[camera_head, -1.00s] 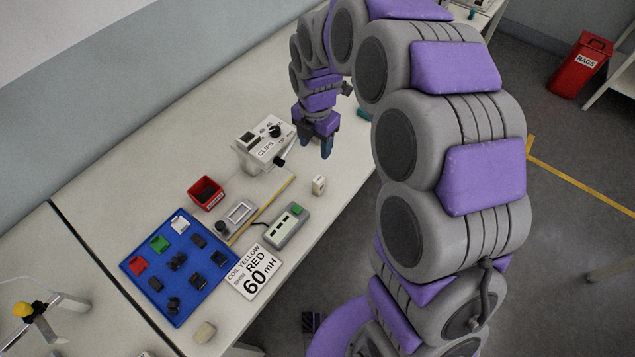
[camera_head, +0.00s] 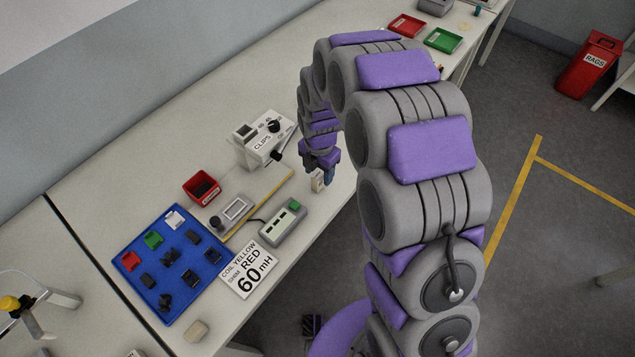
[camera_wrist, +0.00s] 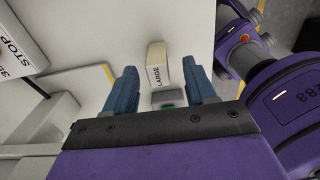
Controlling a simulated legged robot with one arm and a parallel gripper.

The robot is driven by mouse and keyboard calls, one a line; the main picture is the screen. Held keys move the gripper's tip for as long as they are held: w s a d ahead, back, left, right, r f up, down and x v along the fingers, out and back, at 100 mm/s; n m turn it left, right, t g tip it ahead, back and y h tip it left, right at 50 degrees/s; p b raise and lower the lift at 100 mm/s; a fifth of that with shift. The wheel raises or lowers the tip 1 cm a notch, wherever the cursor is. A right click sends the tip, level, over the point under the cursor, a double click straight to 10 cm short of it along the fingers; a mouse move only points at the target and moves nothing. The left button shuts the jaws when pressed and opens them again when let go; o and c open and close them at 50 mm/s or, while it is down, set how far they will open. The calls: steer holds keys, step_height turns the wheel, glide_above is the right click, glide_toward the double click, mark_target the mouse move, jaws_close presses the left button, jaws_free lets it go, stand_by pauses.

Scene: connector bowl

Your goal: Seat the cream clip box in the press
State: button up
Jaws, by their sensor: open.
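A small cream box (camera_head: 317,182) stands on the table near its front edge, partly hidden by my gripper. In the wrist view the cream box (camera_wrist: 157,68) shows a face lettered LARGE and sits between and slightly beyond the fingertips. My gripper (camera_head: 324,177) points down, open, one blue finger on each side of the box; I cannot tell whether either touches it.
A board with a framed recess (camera_head: 237,208), a grey unit with a green button (camera_head: 284,222) and a red bin (camera_head: 201,187) stand left of the box. A blue tray (camera_head: 130,280) holds small parts. A lettered card (camera_head: 248,271) lies in front. Table behind the machine is clear.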

step_height(320, 180, down, 3)
steer(key=shift+d+r, duration=0.1)
steer(key=shift+r, duration=0.1)
steer(key=shift+a, duration=0.5)
steer(key=shift+f, duration=0.1)
steer(key=c, duration=0.3)
steer(key=shift+d, duration=0.35)
steer(key=c, duration=0.5)
jaws_close()
steer(key=shift+a, duration=0.25)
